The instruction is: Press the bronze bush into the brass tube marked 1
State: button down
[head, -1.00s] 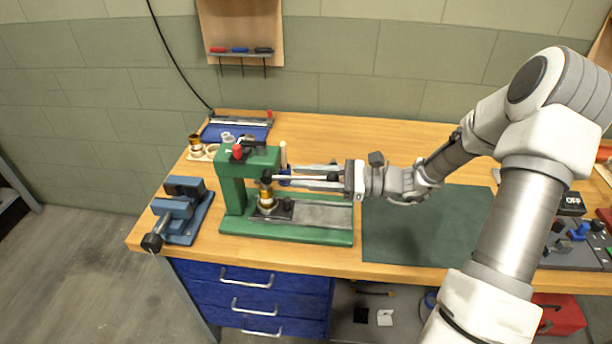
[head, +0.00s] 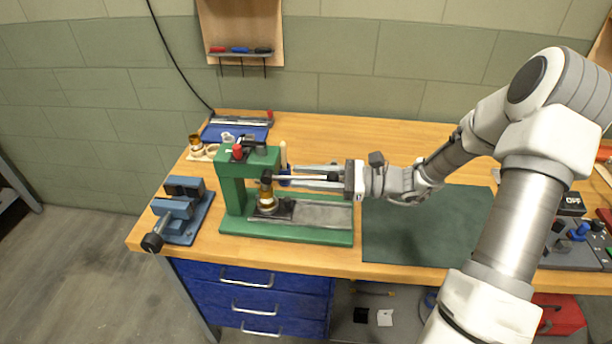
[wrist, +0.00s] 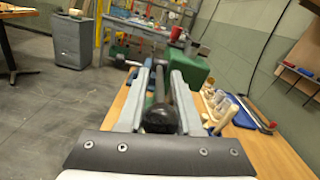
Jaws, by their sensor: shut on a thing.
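A green press (head: 232,190) stands on the left part of the bench. A brass tube (head: 267,199) stands upright on the press bed in a dark holder, under the dark ram (head: 266,178). I cannot make out the bronze bush or any mark on the tube. My gripper (head: 300,175) reaches in from the right, level with the press lever (head: 305,178). Its fingers are shut on the lever, and the lever's black knob (wrist: 159,118) shows between them near the palm in the wrist view.
A blue vise (head: 183,215) stands left of the press. Behind it is a pale holder (head: 203,155) with small parts, including another brass-coloured piece (head: 195,142), and a blue tray (head: 235,132). A dark green mat (head: 420,230) to the right is clear beneath my arm.

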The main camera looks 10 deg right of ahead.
jog(key=shift+f, duration=0.2)
dwell(0.3)
jog(key=c, duration=0.7)
grip_release()
jog(key=shift+d, duration=0.1)
jog(key=v, duration=1.7)
jog(key=shift+s+d+f, duration=0.15)
jog(key=shift+f, duration=0.2)
jog(key=shift+o, duration=0.5)
